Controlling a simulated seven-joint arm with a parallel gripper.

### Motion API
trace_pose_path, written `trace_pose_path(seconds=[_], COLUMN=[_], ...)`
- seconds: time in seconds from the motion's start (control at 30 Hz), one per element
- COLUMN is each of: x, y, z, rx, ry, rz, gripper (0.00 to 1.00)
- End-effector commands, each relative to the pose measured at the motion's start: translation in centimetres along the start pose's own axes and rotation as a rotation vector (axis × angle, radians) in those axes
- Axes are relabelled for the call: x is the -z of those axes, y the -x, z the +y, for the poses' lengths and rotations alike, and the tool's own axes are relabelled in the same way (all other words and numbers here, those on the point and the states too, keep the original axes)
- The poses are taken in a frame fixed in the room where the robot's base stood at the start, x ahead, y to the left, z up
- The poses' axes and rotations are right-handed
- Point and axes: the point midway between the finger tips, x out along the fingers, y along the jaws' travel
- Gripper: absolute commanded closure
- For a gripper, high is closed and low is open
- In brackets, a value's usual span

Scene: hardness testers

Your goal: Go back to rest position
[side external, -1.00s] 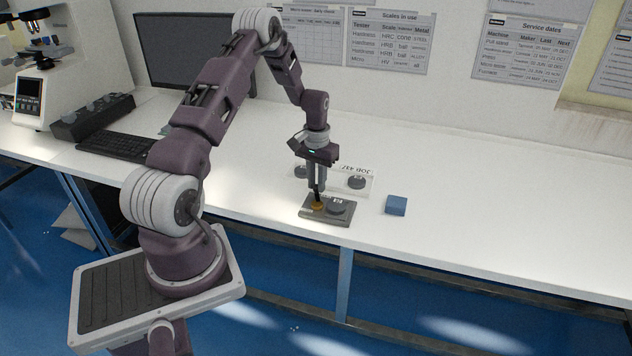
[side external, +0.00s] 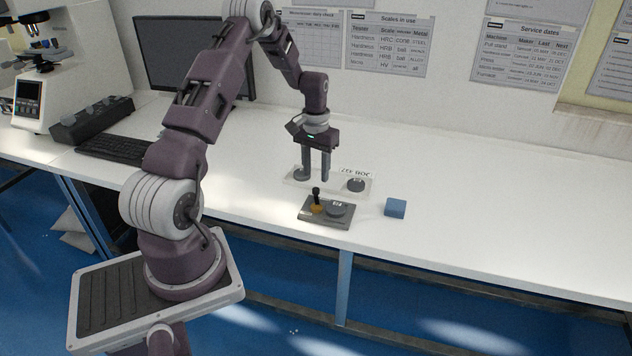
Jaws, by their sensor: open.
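My gripper (side external: 316,177) is open and empty. Its two fingers point down above the bench, higher than the grey block and in front of the white tray in the picture. A small brass-coloured piece with a black upright handle (side external: 316,197) stands on the left part of the dark grey block (side external: 312,219). A round grey disc (side external: 337,210) sits beside it on the right part of the block. The fingers are apart from the handle.
A white tray marked JOB 437 (side external: 331,186) holds round grey discs behind the block. A blue block (side external: 396,207) lies to the right. A keyboard (side external: 112,147), monitor (side external: 180,55) and microscope-like tester (side external: 45,75) stand at the left. The bench's right side is clear.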

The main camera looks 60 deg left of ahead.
Motion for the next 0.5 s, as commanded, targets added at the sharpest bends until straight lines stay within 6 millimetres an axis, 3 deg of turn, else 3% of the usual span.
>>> trace_pose_path(seconds=[0.13,0.43,0.5], x=[0.0,0.0,-0.2], y=[1.8,2.1,3.7], z=[0.0,0.1,1.0], rx=[0.001,0.000,0.004], ry=[0.000,-0.002,-0.018], rz=[0.000,0.001,0.017], gripper=[0.59,0.59,0.59])
